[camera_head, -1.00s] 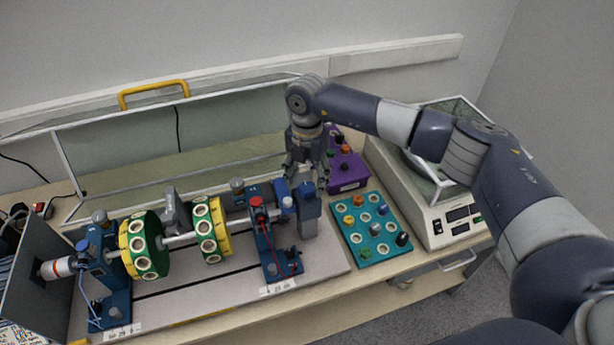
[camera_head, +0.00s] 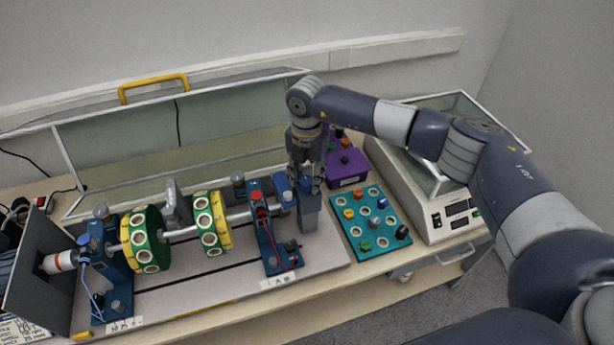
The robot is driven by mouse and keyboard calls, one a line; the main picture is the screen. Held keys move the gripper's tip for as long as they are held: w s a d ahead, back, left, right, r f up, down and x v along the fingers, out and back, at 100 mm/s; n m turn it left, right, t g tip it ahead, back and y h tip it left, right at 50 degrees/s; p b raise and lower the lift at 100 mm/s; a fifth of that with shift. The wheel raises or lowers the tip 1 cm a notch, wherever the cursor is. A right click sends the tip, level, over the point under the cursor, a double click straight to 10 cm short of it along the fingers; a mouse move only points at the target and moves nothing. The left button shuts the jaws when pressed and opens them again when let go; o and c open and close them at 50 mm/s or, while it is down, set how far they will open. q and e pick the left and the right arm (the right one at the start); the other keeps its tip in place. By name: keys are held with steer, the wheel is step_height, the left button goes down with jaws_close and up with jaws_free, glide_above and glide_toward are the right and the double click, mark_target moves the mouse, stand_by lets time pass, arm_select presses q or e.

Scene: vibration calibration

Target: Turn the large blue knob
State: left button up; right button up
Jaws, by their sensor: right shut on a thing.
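The large blue knob (camera_head: 306,186) tops a blue-grey post (camera_head: 308,212) at the right end of the calibration rig. My right gripper (camera_head: 306,181) points down from above and is shut on the knob. Its fingers hide much of the knob, so I cannot see how far it is turned. My left gripper is not in view.
The rig's shaft carries two green-and-yellow discs (camera_head: 147,240) to the left. A teal board (camera_head: 349,232) with pegs, a purple box (camera_head: 348,178) and a white balance (camera_head: 437,226) stand to the right. A clear cover (camera_head: 125,150) stands raised behind.

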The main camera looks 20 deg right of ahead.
steer(key=shift+f+n+b, duration=0.15)
steer(key=shift+n+b, duration=0.25)
steer(key=shift+b, duration=0.15)
steer(key=n+b, duration=0.8)
steer(key=b, duration=0.1)
steer(key=shift+f+n, duration=0.1)
steer(key=shift+n, duration=0.2)
steer(key=shift+n+b, duration=0.8)
steer(key=shift+b, duration=0.2)
steer(key=n+b, duration=0.2)
steer(key=n, duration=0.1)
steer(key=shift+n, duration=0.3)
steer(key=shift+r+n+b, duration=0.2)
steer(key=shift+n+b, duration=0.65)
steer(key=shift+n, duration=0.55)
steer(key=o, duration=1)
steer(key=shift+o, duration=0.2)
